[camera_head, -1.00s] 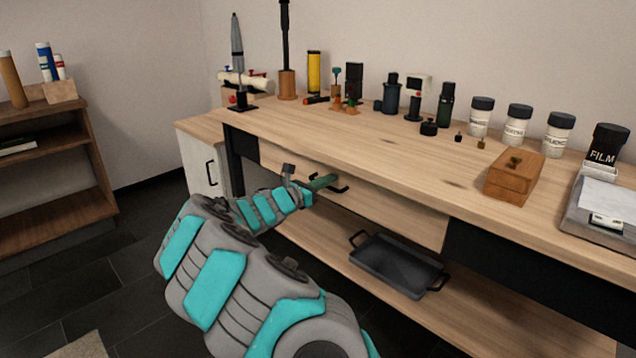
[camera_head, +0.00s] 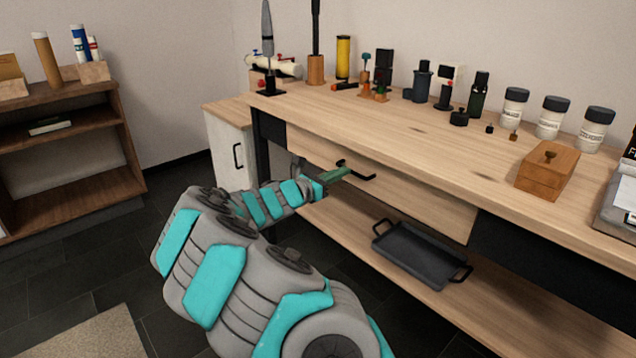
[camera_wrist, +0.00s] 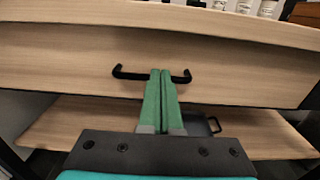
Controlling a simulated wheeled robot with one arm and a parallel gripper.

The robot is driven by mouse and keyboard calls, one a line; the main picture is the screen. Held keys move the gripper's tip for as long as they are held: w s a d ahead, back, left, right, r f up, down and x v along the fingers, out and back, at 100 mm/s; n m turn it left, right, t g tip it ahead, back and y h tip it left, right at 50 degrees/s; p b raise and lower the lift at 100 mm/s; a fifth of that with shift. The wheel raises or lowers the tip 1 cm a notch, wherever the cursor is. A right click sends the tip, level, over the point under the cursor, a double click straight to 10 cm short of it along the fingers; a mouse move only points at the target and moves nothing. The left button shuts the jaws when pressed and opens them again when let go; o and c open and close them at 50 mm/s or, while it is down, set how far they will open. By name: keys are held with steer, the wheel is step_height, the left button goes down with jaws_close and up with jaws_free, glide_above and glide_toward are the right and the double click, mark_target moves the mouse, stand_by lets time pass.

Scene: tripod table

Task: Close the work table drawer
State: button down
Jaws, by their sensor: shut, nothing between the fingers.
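The work table (camera_head: 400,125) has a wide, light wood drawer (camera_head: 425,205) under its top. The drawer front (camera_wrist: 230,75) also fills the middle of the wrist view. Its black bar handle (camera_head: 368,177) spans both sides of my fingers in the wrist view (camera_wrist: 130,74). My gripper (camera_head: 346,171), with green fingers, is shut and empty. The fingertips (camera_wrist: 160,72) are at the middle of the handle and hide part of it. I cannot tell whether they touch it. The drawer front lies close under the table top; any remaining gap is hard to judge.
A black tray (camera_head: 420,250) lies on the lower shelf (camera_head: 345,225) below the drawer. Jars, tools and a small wooden box (camera_head: 546,172) stand on the table top. A white cabinet (camera_head: 228,160) is at the left end. Dark floor (camera_head: 70,245) is open at left.

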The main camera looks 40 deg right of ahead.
steer(key=a, duration=0.8)
steer(key=shift+s+b, duration=0.15)
steer(key=shift+b, duration=0.15)
steer(key=shift+a, duration=0.1)
